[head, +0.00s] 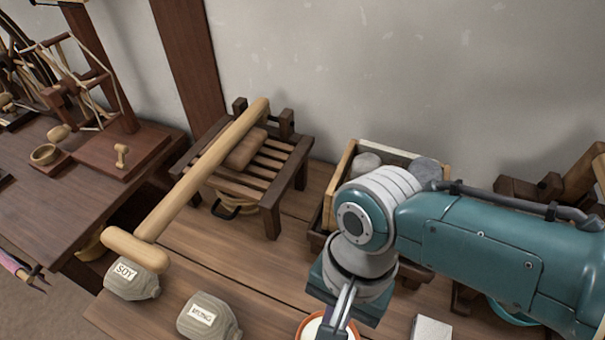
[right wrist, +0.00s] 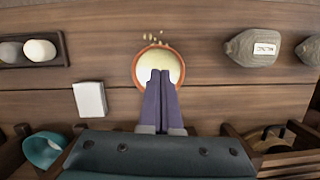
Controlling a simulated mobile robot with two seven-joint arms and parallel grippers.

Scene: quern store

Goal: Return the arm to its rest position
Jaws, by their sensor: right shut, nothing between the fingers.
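My right arm comes in from the right in the head view and bends down at the wrist. My right gripper (head: 341,318) points down over an orange-rimmed bowl (head: 308,324) at the picture's lower edge. In the right wrist view the gripper's two purple-grey fingers (right wrist: 160,76) lie together, shut and empty. Their tips overlap the pale contents of the bowl (right wrist: 146,58); I cannot tell whether they touch them. My left gripper is not in view.
Sacks marked SOY (head: 130,283) and another label (head: 208,318) sit left on the wooden bench. A wooden press frame with a long mallet (head: 190,185) stands behind. A wooden crate (head: 342,178) is close behind my wrist. A white block (head: 430,328) lies right of the bowl.

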